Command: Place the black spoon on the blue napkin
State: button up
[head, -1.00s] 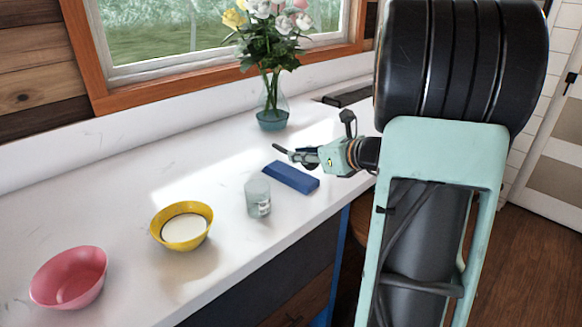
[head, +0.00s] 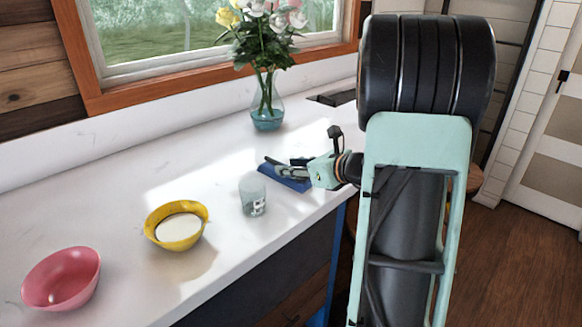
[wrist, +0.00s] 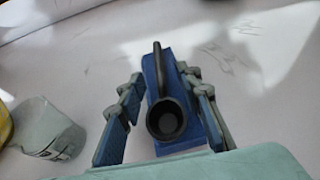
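The black spoon (wrist: 166,121) lies along the blue napkin (wrist: 149,78) in the wrist view, its round bowl near the camera and its handle pointing away. My gripper (wrist: 164,82) is open, with one finger on each side of the spoon and gaps between them. In the head view the napkin (head: 294,183) lies on the counter near its front edge, partly covered by my gripper (head: 286,170). The spoon is mostly hidden there by the fingers.
A clear glass (head: 252,195) stands left of the napkin and shows in the wrist view (wrist: 48,130). A yellow bowl (head: 177,228) with white contents and a pink bowl (head: 62,279) stand further left. A flower vase (head: 267,105) stands behind, near the window.

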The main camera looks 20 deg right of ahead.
jog(key=shift+r, duration=0.1)
jog(key=shift+s+d+r, duration=0.1)
jog(key=shift+s+r, duration=0.05)
jog(key=v, duration=1.1)
jog(key=shift+s, duration=0.35)
